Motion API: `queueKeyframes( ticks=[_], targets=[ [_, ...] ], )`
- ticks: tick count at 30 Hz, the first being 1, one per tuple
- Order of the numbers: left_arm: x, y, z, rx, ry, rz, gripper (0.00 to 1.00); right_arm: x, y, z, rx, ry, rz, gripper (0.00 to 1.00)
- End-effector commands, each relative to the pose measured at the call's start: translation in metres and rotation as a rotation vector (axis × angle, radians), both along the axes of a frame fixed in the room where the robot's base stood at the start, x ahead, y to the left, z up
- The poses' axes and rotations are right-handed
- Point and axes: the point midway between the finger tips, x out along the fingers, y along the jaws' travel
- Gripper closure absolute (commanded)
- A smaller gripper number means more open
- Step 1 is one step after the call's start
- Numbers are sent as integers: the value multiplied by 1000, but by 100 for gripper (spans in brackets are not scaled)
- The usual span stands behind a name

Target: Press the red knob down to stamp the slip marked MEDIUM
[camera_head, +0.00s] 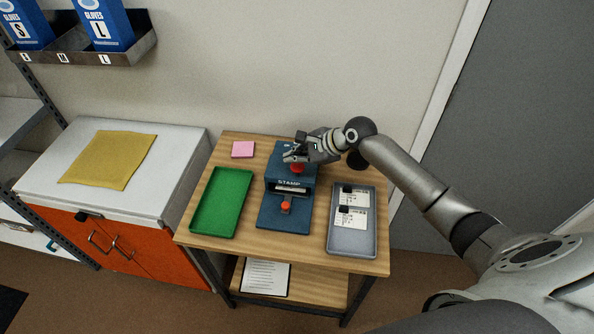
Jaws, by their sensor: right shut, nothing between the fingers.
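The blue stamp press (273,222) marked STAMP stands in the middle of the wooden table. Its red knob (297,169) is on top, partly covered by my right gripper (290,157). The right gripper is shut and empty, with its fingertips right above or at the knob; I cannot tell whether they touch. A pale strip shows in the press's slot, and I cannot tell whether it is a slip. A smaller orange-red piece (285,206) sits on the front of the base. Slips (350,218) with dark clips lie in the grey tray (350,245); their print is too small to read. My left gripper is out of view.
An empty green tray (218,205) lies left of the press. A pink pad (243,149) is at the table's back left. A white-topped orange cabinet (150,250) with a yellow cloth (110,160) stands at left. A paper (266,277) lies on the lower shelf.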

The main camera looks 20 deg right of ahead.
Motion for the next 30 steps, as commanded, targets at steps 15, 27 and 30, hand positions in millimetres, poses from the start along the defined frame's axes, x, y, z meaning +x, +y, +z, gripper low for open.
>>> queueKeyframes(
  ticks=[15, 27, 30],
  targets=[
    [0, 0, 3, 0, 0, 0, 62, 0, 0, -6, 1, 0, -1, 100],
    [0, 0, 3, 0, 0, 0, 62, 0, 0, -10, 1, 0, -1, 100],
    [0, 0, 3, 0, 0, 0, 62, 0, 0, -11, 1, 0, -1, 100]
  ],
)
